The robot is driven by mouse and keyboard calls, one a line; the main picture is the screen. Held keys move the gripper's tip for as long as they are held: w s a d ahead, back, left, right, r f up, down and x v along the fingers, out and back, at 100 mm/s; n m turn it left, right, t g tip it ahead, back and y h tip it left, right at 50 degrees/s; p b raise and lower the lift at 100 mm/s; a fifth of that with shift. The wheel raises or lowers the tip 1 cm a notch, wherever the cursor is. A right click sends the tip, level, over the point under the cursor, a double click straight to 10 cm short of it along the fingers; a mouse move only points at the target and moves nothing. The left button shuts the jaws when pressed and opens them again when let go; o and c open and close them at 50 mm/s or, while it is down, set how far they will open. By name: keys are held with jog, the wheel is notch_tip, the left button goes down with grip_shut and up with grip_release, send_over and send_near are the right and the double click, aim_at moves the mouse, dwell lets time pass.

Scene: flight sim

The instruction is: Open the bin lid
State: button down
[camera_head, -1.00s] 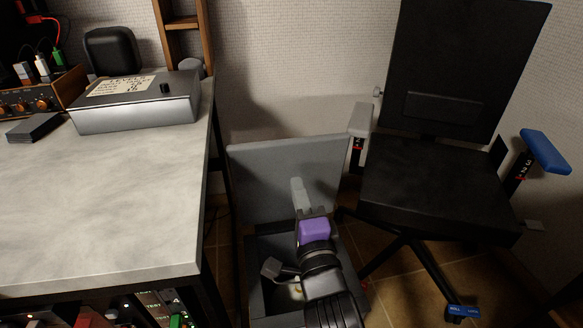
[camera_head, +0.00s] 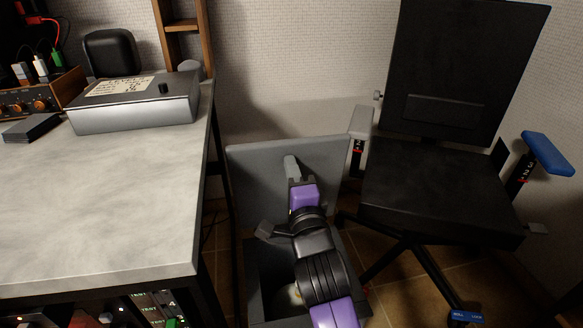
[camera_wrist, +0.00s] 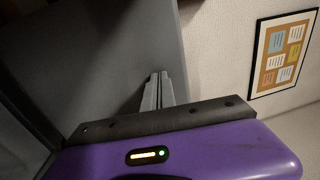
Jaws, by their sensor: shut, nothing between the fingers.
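The grey bin (camera_head: 262,270) stands on the floor between the table and the chair. Its lid (camera_head: 245,180) is raised and stands up at the back of the bin, its inner face toward me. My gripper (camera_head: 291,160) is shut and empty, in front of the lid's inner face near its upper middle. In the wrist view the shut fingers (camera_wrist: 160,78) point toward the grey lid panel (camera_wrist: 125,50); I cannot tell whether they touch it. My arm hides part of the bin's opening.
A table (camera_head: 90,210) with a grey box (camera_head: 135,103) stands left of the bin. A black office chair (camera_head: 435,195) stands close on the right. The wall is behind the lid. A framed poster (camera_wrist: 282,52) shows in the wrist view.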

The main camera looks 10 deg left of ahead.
jog(key=w+a+g+p, duration=0.1)
jog(key=w+p, duration=0.1)
jog(key=w+r+g+p, duration=0.1)
jog(key=w+p, duration=0.2)
jog(key=w+a+g+h+p, duration=0.1)
jog(key=w+p, duration=0.2)
jog(key=shift+a+r+g, duration=0.25)
jog(key=shift+a+g, duration=0.05)
jog(key=shift+w+a+f, duration=0.15)
jog(key=shift+w+f, duration=0.1)
jog(key=shift+w, duration=0.1)
